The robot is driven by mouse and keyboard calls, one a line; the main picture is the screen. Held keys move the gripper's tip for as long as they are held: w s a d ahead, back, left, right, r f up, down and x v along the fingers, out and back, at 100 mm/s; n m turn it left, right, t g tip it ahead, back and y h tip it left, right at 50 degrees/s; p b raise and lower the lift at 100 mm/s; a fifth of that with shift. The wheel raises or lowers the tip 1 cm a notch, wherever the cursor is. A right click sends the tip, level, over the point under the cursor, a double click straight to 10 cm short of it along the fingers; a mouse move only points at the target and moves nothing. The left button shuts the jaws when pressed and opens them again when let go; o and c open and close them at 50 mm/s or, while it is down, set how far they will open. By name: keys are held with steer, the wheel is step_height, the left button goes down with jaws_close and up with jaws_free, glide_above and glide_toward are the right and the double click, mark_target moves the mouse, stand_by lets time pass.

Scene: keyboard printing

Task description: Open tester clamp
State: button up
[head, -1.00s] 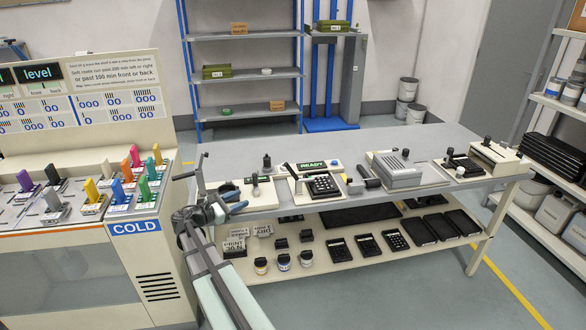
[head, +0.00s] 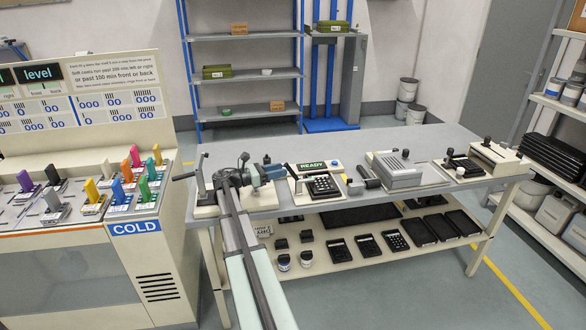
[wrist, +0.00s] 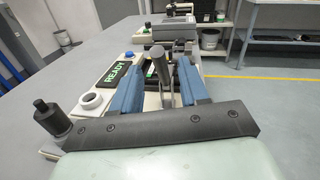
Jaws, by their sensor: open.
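The tester (head: 319,184) is a pale unit on the bench with a lit green READY display (head: 313,167), which also shows in the wrist view (wrist: 117,72). A grey round-ended clamp lever (wrist: 161,66) stands up in the wrist view. My gripper (head: 276,172) is at the tester's left side, low over the bench. In the wrist view its blue fingers are apart, one on each side of the lever (wrist: 159,84). I cannot tell whether either finger touches it. The lower part of the lever and much of the tester are hidden by my gripper.
A black knob (wrist: 50,116) and a white ring (wrist: 94,100) lie left of my fingers. A grey ribbed machine (head: 397,170) stands farther right on the bench (head: 440,140). The COLD cabinet (head: 140,260) is at the left. The bench's back strip is clear.

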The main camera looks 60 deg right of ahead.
steer(key=x, duration=0.6)
steer(key=shift+s+d, duration=0.15)
steer(key=shift+d, duration=0.05)
steer(key=shift+c, duration=0.4)
jaws_close()
